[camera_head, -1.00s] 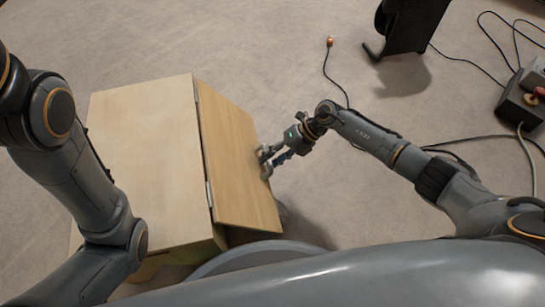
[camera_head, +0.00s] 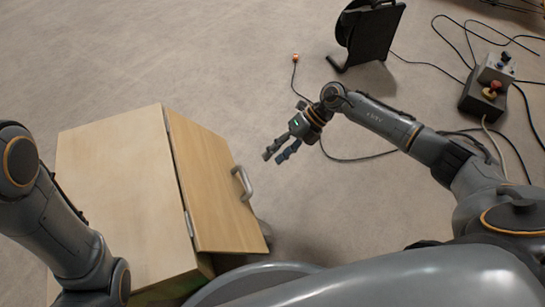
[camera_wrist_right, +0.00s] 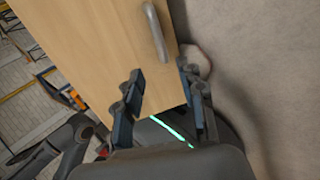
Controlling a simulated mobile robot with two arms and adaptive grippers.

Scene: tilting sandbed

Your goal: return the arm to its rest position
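My right gripper (camera_head: 280,153) is open and empty in the head view, a short way up and right of the wooden box's door. Its two fingers also show apart in the right wrist view (camera_wrist_right: 163,105), with nothing between them in its hold. The wooden box (camera_head: 115,190) stands on the floor at the left. Its door (camera_head: 210,190) is tilted at the right side of the box, with a metal handle (camera_head: 241,184) that also shows in the right wrist view (camera_wrist_right: 156,32). The gripper is apart from the handle. My left gripper is out of view; only that arm shows at the left.
A black cable reel (camera_head: 368,33) stands at the top. A control box with a red button (camera_head: 484,93) sits at the right. Cables lie across the floor (camera_head: 200,60) nearby. The floor above the box is clear.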

